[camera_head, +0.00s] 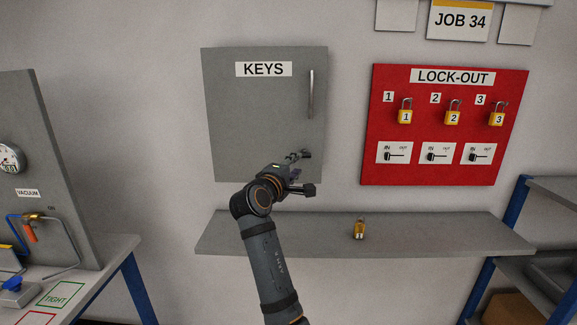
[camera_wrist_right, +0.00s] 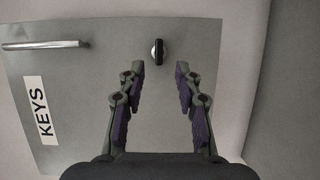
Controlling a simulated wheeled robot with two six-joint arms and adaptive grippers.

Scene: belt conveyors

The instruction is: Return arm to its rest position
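My right gripper (camera_head: 303,172) is raised in front of the lower right part of the grey KEYS cabinet (camera_head: 250,120). In the right wrist view the right gripper (camera_wrist_right: 158,80) is open, its two fingers wide apart with nothing between them. A dark knob or key (camera_wrist_right: 157,52) sits on the cabinet door (camera_wrist_right: 110,60) just beyond the fingertips, apart from them. The cabinet door looks shut, with a vertical handle (camera_head: 311,93). My left gripper is in neither view.
A grey shelf (camera_head: 430,240) below the cabinet holds a yellow padlock (camera_head: 359,230). A red LOCK-OUT board (camera_head: 440,172) with 3 numbered padlocks hangs at right. A workbench (camera_head: 105,262) with a gauge panel (camera_head: 60,180) stands at left. Blue-framed shelving (camera_head: 505,225) stands at far right.

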